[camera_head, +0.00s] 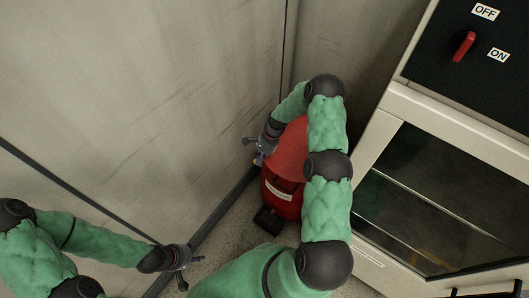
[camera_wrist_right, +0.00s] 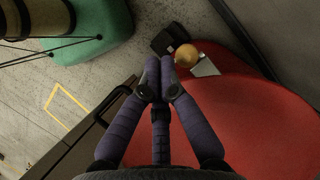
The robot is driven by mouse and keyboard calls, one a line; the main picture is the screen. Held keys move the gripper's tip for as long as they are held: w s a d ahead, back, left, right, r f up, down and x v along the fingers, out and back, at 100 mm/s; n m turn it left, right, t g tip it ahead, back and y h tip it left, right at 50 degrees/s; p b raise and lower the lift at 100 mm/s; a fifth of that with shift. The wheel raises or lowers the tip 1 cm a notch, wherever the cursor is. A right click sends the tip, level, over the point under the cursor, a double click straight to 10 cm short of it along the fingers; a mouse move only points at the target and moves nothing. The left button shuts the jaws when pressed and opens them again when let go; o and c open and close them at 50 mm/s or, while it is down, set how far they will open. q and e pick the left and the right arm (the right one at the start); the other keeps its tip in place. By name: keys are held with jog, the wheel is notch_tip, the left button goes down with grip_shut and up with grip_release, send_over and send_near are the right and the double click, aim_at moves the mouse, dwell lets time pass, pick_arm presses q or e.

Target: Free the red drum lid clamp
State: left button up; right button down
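The red drum (camera_head: 287,190) stands upright in the corner, partly covered by my right arm. Its red lid also fills the right of the wrist view (camera_wrist_right: 265,120). At the lid's edge sit a round brass-coloured knob (camera_wrist_right: 187,56) and a pale flat metal piece (camera_wrist_right: 206,66); I cannot tell how these join the clamp. My right gripper (camera_wrist_right: 160,72) is at the wall side of the drum, its fingertips close beside the knob. My left gripper (camera_head: 190,270) is open and empty, low by the wall, away from the drum.
A dark block (camera_wrist_right: 168,38) sits at the drum's foot. Pale walls (camera_head: 150,90) close in behind and to the left. A glass-fronted cabinet (camera_head: 385,105) with a red OFF/ON switch (camera_head: 464,46) stands close on the right. Little floor shows between them.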

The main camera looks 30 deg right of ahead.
aim_at(265, 160)
pick_arm(q)
jog(key=shift+r+p, duration=0.6)
jog(key=shift+r, duration=0.35)
pick_arm(e)
jog(key=w+d+r+m, duration=0.2)
jog(key=d+r+m, duration=0.2)
jog(key=d, duration=0.4)
jog(key=shift+w+r, duration=0.3)
jog(key=shift+r, duration=0.35)
jog(key=shift+f, duration=0.1)
pick_arm(q)
jog(key=shift+f+b, duration=0.9)
pick_arm(e)
jog(key=x, duration=0.9)
jog(key=shift+a+f, duration=0.25)
jog(key=shift+f, duration=0.05)
pick_arm(q)
jog(key=shift+s, duration=0.1)
